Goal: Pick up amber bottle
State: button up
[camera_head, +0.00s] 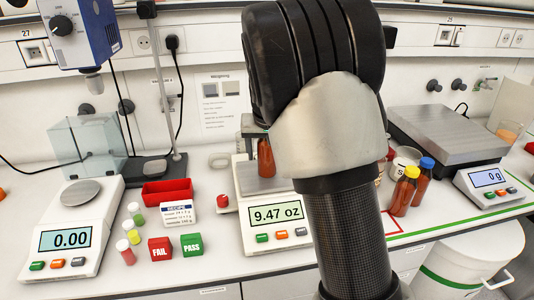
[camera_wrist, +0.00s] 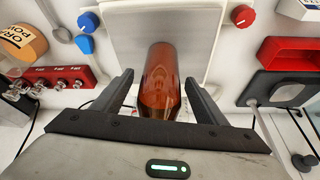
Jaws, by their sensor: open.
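An amber bottle (camera_wrist: 162,72) stands on the pan of the middle scale (camera_head: 247,183), whose display reads 9.47 oz. In the head view the bottle (camera_head: 266,158) is partly hidden by my arm. My gripper (camera_wrist: 159,78) is open, with one finger on each side of the bottle in the wrist view. A gap shows between each finger and the glass. Two more amber bottles stand to the right of my arm, one with a yellow cap (camera_head: 404,192) and one with a blue cap (camera_head: 423,180).
A second scale (camera_head: 75,232) reads 0.00 at the left. A red tray (camera_head: 167,191), small vials (camera_head: 136,214), a recipe block (camera_head: 178,213), and FAIL (camera_head: 160,248) and PASS (camera_head: 192,245) blocks stand between the scales. A large platform scale (camera_head: 447,130) is at the right.

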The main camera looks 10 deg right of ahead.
jog(key=c, duration=1.4)
